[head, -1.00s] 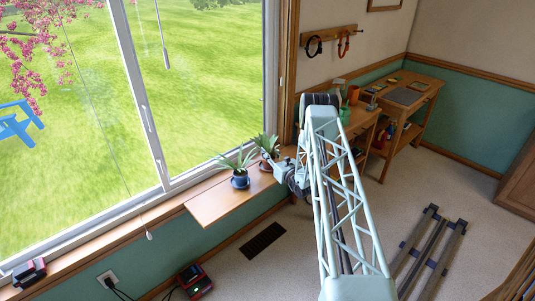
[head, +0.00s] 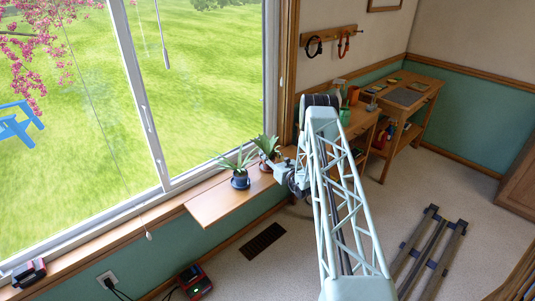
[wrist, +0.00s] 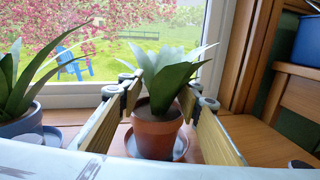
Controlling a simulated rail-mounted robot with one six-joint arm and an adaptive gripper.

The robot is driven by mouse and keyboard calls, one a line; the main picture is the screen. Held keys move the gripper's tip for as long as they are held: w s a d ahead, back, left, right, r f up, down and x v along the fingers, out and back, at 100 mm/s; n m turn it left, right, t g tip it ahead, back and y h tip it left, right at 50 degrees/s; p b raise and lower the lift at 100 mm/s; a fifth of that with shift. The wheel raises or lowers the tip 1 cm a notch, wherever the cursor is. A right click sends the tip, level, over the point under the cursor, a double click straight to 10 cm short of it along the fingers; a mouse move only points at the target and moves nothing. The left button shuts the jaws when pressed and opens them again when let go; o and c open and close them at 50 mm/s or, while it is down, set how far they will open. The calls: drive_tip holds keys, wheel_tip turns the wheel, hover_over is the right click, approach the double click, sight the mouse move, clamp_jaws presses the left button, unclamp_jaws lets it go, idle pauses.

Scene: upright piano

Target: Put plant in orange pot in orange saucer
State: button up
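The plant in the orange pot (wrist: 157,132) stands upright in the wrist view, with broad green leaves. Its pot rests on a blue-grey saucer (wrist: 181,150) on the wooden sill shelf. My gripper (wrist: 167,92) is open, with one finger on each side of the pot; the right finger shows a small gap, and contact on the left is unclear. In the head view the plant (head: 268,146) stands near the window, just left of my gripper (head: 277,168). I cannot make out an orange saucer in either current view.
A second plant in a blue pot (head: 240,182) stands on the shelf (head: 213,207) to the left; its blue pot (wrist: 22,124) also shows in the wrist view. The window frame (wrist: 212,45) is close behind. Wooden desks (head: 408,94) stand at the back right.

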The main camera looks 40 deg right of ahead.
drive_tip(key=shift+r, duration=0.1)
drive_tip(key=shift+s, duration=0.15)
drive_tip(key=s+a+p, duration=0.1)
drive_tip(key=s, duration=1)
drive_tip(key=shift+s+a+p, duration=0.3)
drive_tip(key=shift+a+p, duration=0.05)
drive_tip(key=shift+a, duration=0.05)
drive_tip(key=shift+w+r, duration=0.1)
